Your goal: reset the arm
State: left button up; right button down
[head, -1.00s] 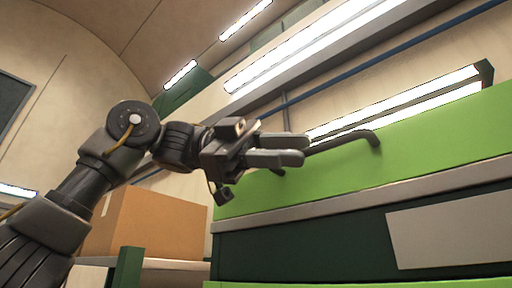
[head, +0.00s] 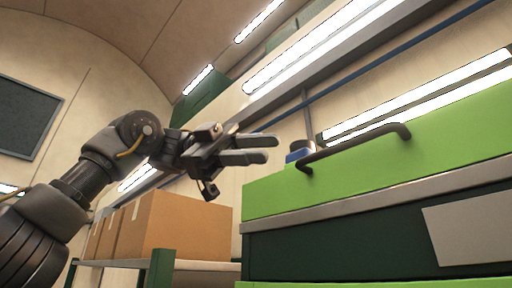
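My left arm comes in from the left, and my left gripper (head: 272,149) is raised in the middle of the head view. Its two fingers point right with a gap between them, and nothing shows between them. The fingertips are to the left of the dark handle (head: 355,146) on the green-fronted cabinet (head: 440,150), with a gap in the picture. My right gripper is not in the head view.
Several cardboard boxes (head: 185,225) stand on a green and grey shelf (head: 200,265) behind and below my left arm. A small blue and dark object (head: 299,151) shows at the cabinet's top edge. A dark panel (head: 25,115) hangs on the left wall.

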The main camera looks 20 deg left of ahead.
pick_arm(q)
jog(key=shift+d, duration=0.1)
dwell(0.3)
jog(key=x, duration=1.1)
dwell(0.3)
